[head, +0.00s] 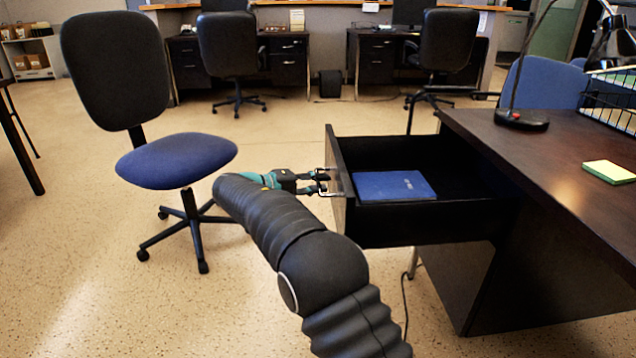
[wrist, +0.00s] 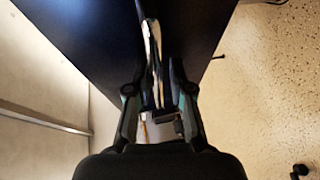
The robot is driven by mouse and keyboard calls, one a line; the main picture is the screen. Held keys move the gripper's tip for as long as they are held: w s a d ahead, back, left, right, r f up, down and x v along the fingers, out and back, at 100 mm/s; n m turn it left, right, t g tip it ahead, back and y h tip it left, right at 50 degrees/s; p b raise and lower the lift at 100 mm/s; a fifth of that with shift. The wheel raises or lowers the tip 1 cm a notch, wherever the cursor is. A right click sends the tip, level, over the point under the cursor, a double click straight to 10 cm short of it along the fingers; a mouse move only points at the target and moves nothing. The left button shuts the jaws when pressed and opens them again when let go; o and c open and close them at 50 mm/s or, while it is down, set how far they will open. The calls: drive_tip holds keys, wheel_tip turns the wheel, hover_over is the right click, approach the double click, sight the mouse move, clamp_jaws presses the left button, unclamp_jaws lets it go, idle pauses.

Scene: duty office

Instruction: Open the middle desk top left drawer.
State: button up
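The desk's top left drawer (head: 390,229) is pulled well out of the dark wooden desk (head: 560,150). A blue folder or book (head: 394,185) lies inside it. The drawer's dark front panel (head: 338,160) faces left, with a metal handle (head: 333,190) on its outer side. My gripper (head: 322,182) is at the handle, reaching in from the left. In the wrist view, the fingers of my gripper (wrist: 158,75) are close together on either side of the pale metal handle (wrist: 151,50) and look shut on it. The exact finger contact is hard to see.
A blue-seated office chair (head: 176,160) stands just left of my arm. A cable (head: 404,300) hangs to the floor below the drawer. Open floor lies left and behind.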

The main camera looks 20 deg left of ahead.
drive_tip(key=shift+r, duration=0.1)
drive_tip(key=v, duration=1.2)
idle(0.4)
